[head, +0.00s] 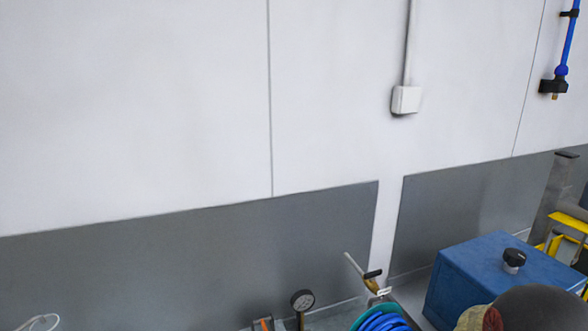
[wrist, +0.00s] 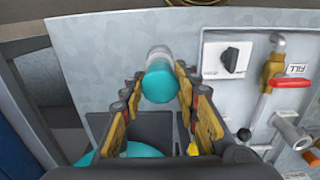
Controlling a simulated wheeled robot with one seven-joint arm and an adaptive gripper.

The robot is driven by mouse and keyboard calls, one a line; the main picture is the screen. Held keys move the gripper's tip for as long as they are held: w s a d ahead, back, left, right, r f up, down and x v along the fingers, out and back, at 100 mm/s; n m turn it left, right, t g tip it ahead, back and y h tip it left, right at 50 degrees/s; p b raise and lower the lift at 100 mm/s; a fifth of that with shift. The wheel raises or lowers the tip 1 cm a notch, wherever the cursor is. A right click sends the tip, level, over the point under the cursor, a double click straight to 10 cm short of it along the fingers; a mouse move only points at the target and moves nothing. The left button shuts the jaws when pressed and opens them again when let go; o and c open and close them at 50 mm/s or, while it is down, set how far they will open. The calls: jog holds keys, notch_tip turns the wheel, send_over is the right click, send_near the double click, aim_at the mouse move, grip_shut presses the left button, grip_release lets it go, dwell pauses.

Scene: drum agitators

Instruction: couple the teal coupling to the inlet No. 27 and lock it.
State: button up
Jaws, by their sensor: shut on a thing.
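In the wrist view, my gripper (wrist: 155,84) is shut on the teal coupling (wrist: 159,83), its yellow-padded fingers on either side. The coupling has a pale, silvery cylindrical end pointing away from me, in front of a grey metal panel (wrist: 110,60). More teal (wrist: 140,149) shows low between the fingers, partly hidden by my gripper. At the right of the panel, a grey pipe stub (wrist: 290,130) with an orange end sticks out. No number 27 is legible, so I cannot tell which fitting is that inlet. My gripper is not clearly visible in the head view.
A brass valve with a red lever (wrist: 290,82) and a FILL label stands right of a black rotary switch (wrist: 233,59). In the head view, a blue box (head: 480,275), a gauge (head: 302,300) and coiled blue hose (head: 382,321) lie along the bottom. The upper wall is mostly bare.

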jog(key=shift+r+p, duration=1.2)
jog(key=shift+r, duration=0.7)
